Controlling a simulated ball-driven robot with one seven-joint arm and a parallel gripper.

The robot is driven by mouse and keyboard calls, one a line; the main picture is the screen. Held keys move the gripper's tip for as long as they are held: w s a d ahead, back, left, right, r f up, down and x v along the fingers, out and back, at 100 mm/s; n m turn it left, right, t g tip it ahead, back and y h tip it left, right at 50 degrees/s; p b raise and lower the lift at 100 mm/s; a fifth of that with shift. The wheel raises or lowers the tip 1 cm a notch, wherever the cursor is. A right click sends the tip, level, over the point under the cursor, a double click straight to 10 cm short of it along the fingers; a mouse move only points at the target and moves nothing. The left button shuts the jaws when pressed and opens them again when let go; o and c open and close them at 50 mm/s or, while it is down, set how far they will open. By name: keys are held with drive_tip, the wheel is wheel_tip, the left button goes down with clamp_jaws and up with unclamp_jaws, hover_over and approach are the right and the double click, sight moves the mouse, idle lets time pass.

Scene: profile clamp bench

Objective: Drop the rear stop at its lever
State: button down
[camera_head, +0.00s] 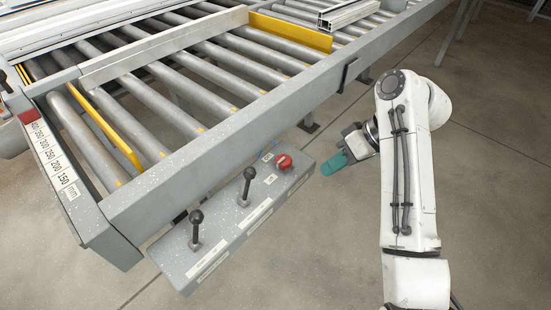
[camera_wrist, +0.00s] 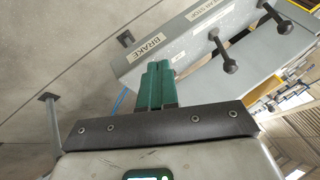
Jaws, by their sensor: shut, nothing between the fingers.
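My gripper (camera_head: 335,165), with teal fingers, is shut and empty in the air to the right of the grey control box (camera_head: 180,265). Two black ball-topped levers stand on the box: a left one (camera_head: 195,225) and a right one (camera_head: 247,180). In the wrist view the fingers (camera_wrist: 158,84) are together, apart from the box. That view shows a "BRAKE" label (camera_wrist: 150,47) and a farther label (camera_wrist: 212,13) that seems to end in "STOP", with a lever (camera_wrist: 229,64) and a farther lever (camera_wrist: 288,30). Two yellow plates show at the rollers; which is the rear stop I cannot tell.
A red button (camera_head: 284,160) is at the box's right end. One yellow plate (camera_head: 110,132) stands across the rollers at left, another (camera_head: 290,31) along the far part. A metal profile (camera_head: 347,14) lies at the top. The grey conveyor rail (camera_head: 220,130) runs behind the box. Floor right is open.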

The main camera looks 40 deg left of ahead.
sight(246, 187)
drive_tip(key=a+r+n+g, duration=0.1)
drive_tip(key=a+r+n, duration=0.1)
drive_tip(key=a+r, duration=0.3)
wheel_tip(246, 187, up, 3)
drive_tip(key=shift+s+a+r, duration=0.1)
drive_tip(key=shift+s+a, duration=0.15)
drive_tip(key=shift+a, duration=0.1)
drive_tip(key=p+x, duration=0.1)
drive_tip(key=x, duration=0.9)
drive_tip(key=shift+p, duration=0.3)
drive_tip(key=shift+s+a+r+p, duration=0.15)
drive_tip(key=shift+s+p, duration=0.15)
drive_tip(key=shift+s, duration=0.35)
drive_tip(key=shift+s+a+f+p, duration=0.15)
drive_tip(key=shift+s+p, duration=0.1)
drive_tip(key=shift+s, duration=0.4)
drive_tip(key=shift+s+a+r+p, duration=0.15)
drive_tip(key=shift+s+p, duration=0.15)
drive_tip(key=shift+s, duration=0.35)
